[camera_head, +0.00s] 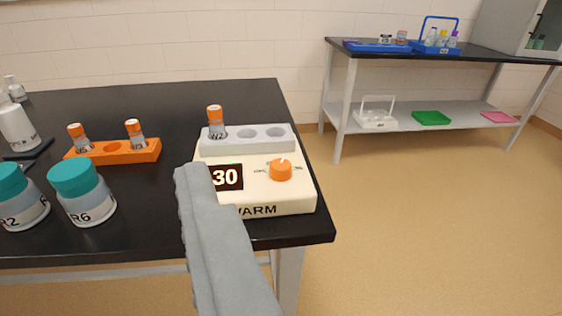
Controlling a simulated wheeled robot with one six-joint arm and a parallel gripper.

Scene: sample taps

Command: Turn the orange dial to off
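The orange dial (281,171) sits on the right part of the top of a cream warmer (295,200) marked "WARM". A pale mark on the dial points away from me, slightly right. Small labels around it are too small to read. The warmer's dark display (227,177) reads 30, and its left edge is partly covered. My gripper (194,172) shows as a grey bar reaching up from the bottom, in front of the warmer's left side, left of the dial and apart from it. Whether it is open or shut is unclear.
A grey rack (270,139) with one orange-capped vial (216,121) stands at the warmer's back. An orange rack (112,151) with two vials and teal-lidded jars (83,192) stand left. The black table (190,105) ends just right of the warmer; open floor lies beyond.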

